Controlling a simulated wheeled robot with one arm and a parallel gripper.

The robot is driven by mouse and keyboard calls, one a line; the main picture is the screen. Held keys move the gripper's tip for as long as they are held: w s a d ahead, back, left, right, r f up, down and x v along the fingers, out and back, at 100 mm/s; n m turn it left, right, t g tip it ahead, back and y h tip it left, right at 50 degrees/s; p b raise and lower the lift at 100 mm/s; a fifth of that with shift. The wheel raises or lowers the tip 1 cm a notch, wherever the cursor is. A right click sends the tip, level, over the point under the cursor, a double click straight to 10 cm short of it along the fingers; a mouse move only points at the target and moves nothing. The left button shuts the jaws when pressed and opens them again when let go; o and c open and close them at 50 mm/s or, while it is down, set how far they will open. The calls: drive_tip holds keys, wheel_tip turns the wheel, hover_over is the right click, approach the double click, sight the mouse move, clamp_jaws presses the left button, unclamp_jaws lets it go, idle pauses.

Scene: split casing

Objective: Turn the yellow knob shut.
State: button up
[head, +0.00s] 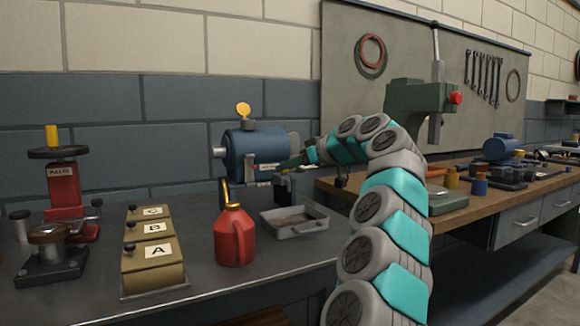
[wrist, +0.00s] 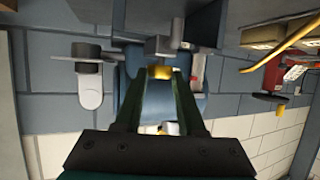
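In the wrist view a small yellow knob (wrist: 160,72) shows at the far end of my gripper (wrist: 159,78), between its two dark green fingertips. The fingers stand apart, with the knob nearly filling the space between the tips; I cannot tell whether they touch it. The blue casing (wrist: 206,78) lies behind the fingers. In the head view my gripper (head: 288,163) is at the lower right of the blue casing (head: 243,143), and the knob there is hidden. A yellow disc (head: 243,109) stands on top of the casing.
A red oil can (head: 235,238) and a shallow grey tray (head: 295,222) stand in front of the casing. Lettered boxes A, B, C (head: 152,260) and a red press (head: 63,190) are to the left. A wooden bench (head: 455,200) with tools is at right.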

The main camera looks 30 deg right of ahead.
clamp_jaws()
